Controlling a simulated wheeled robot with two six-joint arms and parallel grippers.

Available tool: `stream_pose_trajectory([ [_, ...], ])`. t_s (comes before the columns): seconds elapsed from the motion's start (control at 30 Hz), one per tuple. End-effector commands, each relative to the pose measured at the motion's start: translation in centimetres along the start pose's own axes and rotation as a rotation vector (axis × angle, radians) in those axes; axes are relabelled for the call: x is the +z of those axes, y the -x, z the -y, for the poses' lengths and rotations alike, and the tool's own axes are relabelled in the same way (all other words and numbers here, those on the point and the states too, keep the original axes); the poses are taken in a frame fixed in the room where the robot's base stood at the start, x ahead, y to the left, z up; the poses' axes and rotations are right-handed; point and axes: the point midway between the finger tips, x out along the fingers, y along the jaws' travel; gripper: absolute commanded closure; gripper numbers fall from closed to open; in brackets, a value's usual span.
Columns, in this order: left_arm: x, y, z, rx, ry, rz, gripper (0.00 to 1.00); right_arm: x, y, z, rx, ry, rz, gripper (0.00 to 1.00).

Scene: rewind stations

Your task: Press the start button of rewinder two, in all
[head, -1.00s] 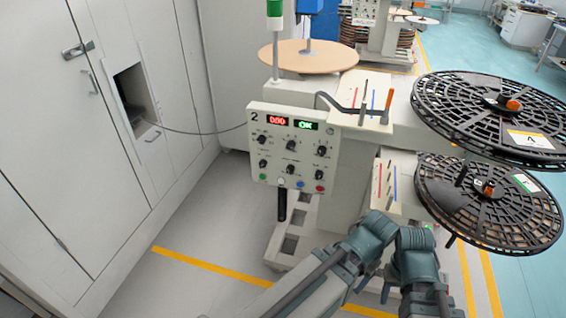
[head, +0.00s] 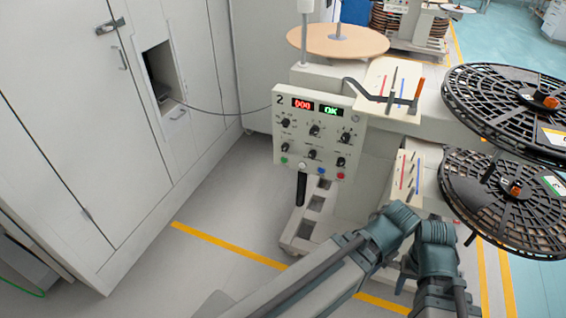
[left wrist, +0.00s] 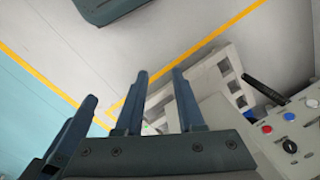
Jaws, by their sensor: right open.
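Rewinder two's control panel (head: 318,133) is pale and marked 2, with a red display and a green OK display. Its bottom row has a green button (head: 284,161), a white button (head: 302,166), a blue button (head: 320,170) and a red button (head: 341,175). My right gripper (head: 405,273) is open, below and right of the panel, partly hidden by arm links. My left gripper (left wrist: 132,115) shows spread fingers in the left wrist view, with nothing seen between them. The red button (left wrist: 267,129) and blue button (left wrist: 290,117) lie to its right, apart from it.
Black reels (head: 510,110) jut out at the right. A round wooden disc (head: 337,40) is behind the panel. White cabinets (head: 75,120) line the left, with a cable running to the rewinder. A black handle (head: 301,188) hangs below the panel. Grey floor is clear at left.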

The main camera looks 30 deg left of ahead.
Motion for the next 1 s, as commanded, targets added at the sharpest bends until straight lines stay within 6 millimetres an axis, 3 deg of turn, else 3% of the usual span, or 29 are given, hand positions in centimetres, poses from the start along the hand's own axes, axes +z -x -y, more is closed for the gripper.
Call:
stream_pose_trajectory([
  [0.03,0.00,0.00,0.00,0.000,0.000,0.000,0.73,0.00,0.00,0.00,0.000,0.000,0.000,0.50],
  [0.2,0.00,0.00,0.00,0.000,0.000,0.000,1.00,0.00,0.00,0.00,0.000,0.000,0.000,0.50],
  [1.0,0.00,0.00,0.00,0.000,0.000,0.000,1.00,0.00,0.00,0.00,0.000,0.000,0.000,0.50],
])
